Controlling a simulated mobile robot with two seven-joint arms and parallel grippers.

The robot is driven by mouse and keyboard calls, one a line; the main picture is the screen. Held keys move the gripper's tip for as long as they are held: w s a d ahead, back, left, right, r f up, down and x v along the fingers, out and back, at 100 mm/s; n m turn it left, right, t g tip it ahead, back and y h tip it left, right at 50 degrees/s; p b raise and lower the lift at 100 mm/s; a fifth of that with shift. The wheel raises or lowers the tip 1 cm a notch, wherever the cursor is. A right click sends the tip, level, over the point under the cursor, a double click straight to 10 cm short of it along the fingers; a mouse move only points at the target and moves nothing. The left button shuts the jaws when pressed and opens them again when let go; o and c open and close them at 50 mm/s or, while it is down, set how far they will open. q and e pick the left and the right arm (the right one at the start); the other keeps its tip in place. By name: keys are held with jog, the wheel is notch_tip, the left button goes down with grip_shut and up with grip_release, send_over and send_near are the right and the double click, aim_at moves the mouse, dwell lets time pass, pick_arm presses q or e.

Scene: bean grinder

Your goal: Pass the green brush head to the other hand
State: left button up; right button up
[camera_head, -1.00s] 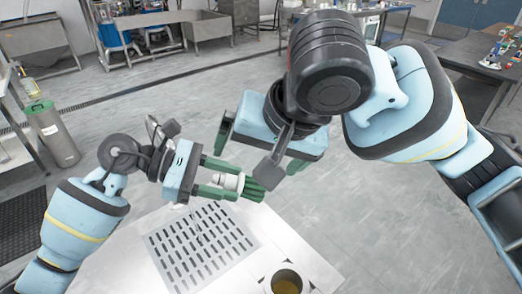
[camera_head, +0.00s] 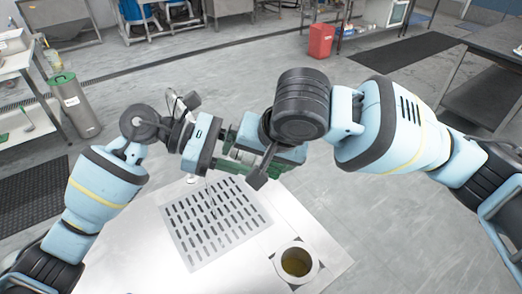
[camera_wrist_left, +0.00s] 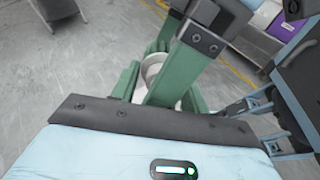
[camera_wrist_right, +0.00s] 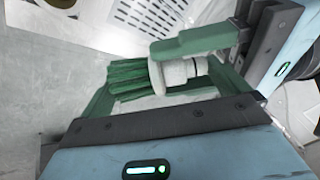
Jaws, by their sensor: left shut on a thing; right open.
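The brush head has green bristles (camera_wrist_right: 128,80) and a pale grey-white collar (camera_wrist_right: 160,75), and lies sideways in the right wrist view. My left gripper (camera_wrist_right: 200,68) is shut on its pale end. The collar also shows in the left wrist view (camera_wrist_left: 152,66), partly behind a green finger. My right gripper (camera_head: 243,152) is open, with its fingers around or close beside the brush head; I cannot tell whether they touch it. In the head view the two grippers meet above the table's far edge and hide most of the brush head.
Below the grippers is a white table (camera_head: 160,262) with a slotted grate (camera_head: 212,218) and a round metal cup (camera_head: 296,262) holding something brown. A grey canister with a green lid (camera_head: 80,108) stands at the left.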

jog(key=c, duration=0.6)
pick_arm(q)
jog(key=o, duration=1)
jog(key=shift+o, duration=0.2)
jog(key=s+v, duration=0.1)
jog(key=v, duration=1.1)
jog(key=shift+w, duration=0.45)
